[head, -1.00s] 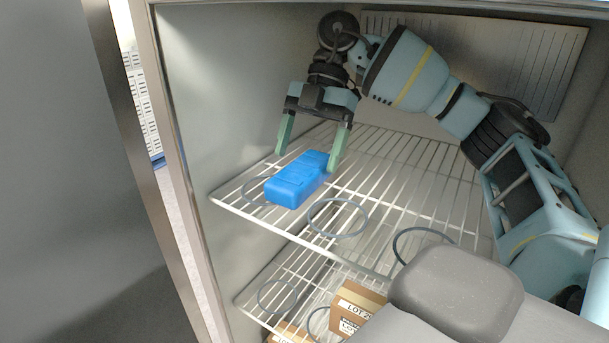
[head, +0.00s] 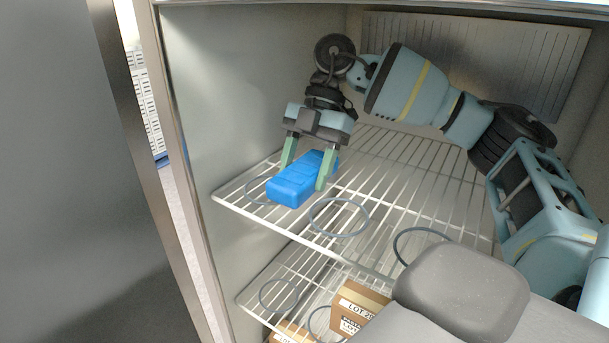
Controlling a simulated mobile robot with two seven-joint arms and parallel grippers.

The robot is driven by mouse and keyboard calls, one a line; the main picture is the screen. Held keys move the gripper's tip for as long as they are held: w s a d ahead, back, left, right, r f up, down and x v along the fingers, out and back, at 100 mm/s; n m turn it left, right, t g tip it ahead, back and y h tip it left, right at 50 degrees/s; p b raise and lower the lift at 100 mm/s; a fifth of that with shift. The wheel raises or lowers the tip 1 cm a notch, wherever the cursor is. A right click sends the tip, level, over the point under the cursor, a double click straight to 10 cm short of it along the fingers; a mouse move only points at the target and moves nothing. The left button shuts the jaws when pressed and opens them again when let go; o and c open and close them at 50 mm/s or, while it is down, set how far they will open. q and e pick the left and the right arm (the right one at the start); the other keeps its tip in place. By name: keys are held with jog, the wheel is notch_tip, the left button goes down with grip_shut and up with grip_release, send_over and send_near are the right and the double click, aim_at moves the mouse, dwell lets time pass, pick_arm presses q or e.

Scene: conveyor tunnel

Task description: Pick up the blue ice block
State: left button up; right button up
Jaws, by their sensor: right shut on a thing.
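The blue ice block (head: 293,185) is on the upper wire shelf (head: 385,185), toward its left side. My right gripper (head: 306,167) comes down from above with its two green fingers on either side of the block. It is shut on the block. The block appears to be still at shelf height; I cannot tell whether it touches the wires. My left gripper is not in view.
Several grey rings lie on the shelves, one just in front of the block (head: 338,217). Brown cartons (head: 357,305) stand on the lower shelf (head: 262,308). The cabinet's left wall (head: 225,110) is close to the gripper.

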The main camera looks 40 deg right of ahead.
aim_at(321, 154)
jog(key=shift+r, duration=0.2)
jog(key=shift+r, duration=0.25)
jog(key=r, duration=0.2)
jog(key=shift+w+d+r, duration=0.2)
jog(key=shift+d+r, duration=0.1)
jog(key=d, duration=0.2)
jog(key=w+d+b, duration=0.1)
jog(key=d, duration=0.1)
jog(key=w+d, duration=0.1)
jog(key=d, duration=0.1)
jog(key=shift+d+f+b, duration=0.15)
jog(key=shift+d+b, duration=0.1)
jog(key=shift+b, duration=0.15)
jog(key=d, duration=0.1)
jog(key=d+p, duration=0.1)
jog(key=d, duration=0.1)
jog(key=w+d+r, duration=0.1)
jog(key=shift+d+p, duration=0.3)
jog(key=d, duration=0.2)
jog(key=shift+w+d+f, duration=0.2)
jog(key=shift+w+d, duration=0.15)
jog(key=shift+w, duration=0.05)
jog(key=shift+w+d+f, duration=0.1)
jog(key=shift+w+d, duration=0.2)
jog(key=shift+d, duration=0.55)
jog(key=shift+w+d, duration=0.1)
jog(key=shift+d, duration=0.45)
